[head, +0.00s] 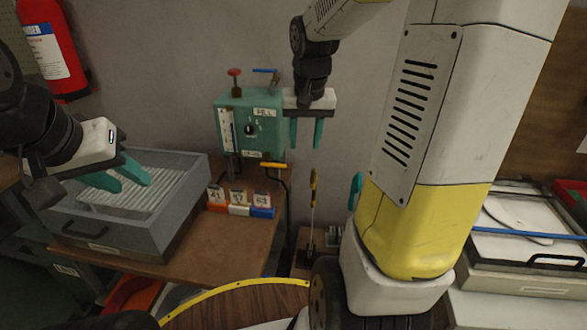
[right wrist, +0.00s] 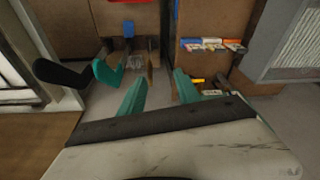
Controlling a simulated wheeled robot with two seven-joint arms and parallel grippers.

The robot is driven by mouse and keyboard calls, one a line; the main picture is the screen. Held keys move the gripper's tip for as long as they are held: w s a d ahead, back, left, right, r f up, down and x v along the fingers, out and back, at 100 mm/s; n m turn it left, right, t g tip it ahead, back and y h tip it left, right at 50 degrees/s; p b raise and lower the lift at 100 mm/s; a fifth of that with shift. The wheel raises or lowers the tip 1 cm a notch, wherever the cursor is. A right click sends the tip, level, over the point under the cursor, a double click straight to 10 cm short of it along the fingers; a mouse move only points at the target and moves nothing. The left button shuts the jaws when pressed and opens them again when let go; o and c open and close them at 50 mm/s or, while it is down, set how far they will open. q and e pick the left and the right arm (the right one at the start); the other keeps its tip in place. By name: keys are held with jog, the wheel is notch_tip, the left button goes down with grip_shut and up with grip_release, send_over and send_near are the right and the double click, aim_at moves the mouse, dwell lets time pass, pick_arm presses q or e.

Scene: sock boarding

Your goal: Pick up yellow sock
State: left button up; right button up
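I cannot make out a yellow sock in either view. My left gripper (head: 119,178) is at the left of the head view, over the ribbed grey tray (head: 190,190), with its teal fingers apart and nothing visible between them. My right gripper (head: 306,134) hangs in front of the right side of the green FILL box (head: 262,110), fingers pointing down, apart and empty. Its spread fingers also show in the right wrist view (right wrist: 158,92). My right arm hides much of the middle right of the head view.
A yellow-edged round wooden surface (head: 250,305) is at the front. A pale tray (head: 525,250) lies at the right.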

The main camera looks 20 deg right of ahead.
jog(key=w+d+f+m, duration=0.1)
jog(key=w+d+f, duration=0.1)
jog(key=w+f, duration=0.1)
jog(key=w+d+f+g, duration=0.1)
jog(key=w+d+f, duration=0.1)
jog(key=f, duration=0.4)
jog(key=w+d+f+m+g, duration=0.1)
jog(key=w+d+f, duration=0.1)
jog(key=w+f, duration=0.1)
jog(key=shift+w+f+m, duration=0.3)
jog(key=shift+w+f, duration=0.05)
jog(key=shift+f, duration=0.4)
notch_tip(320, 180, down, 8)
jog(key=shift+s+r, duration=0.1)
grip_shut()
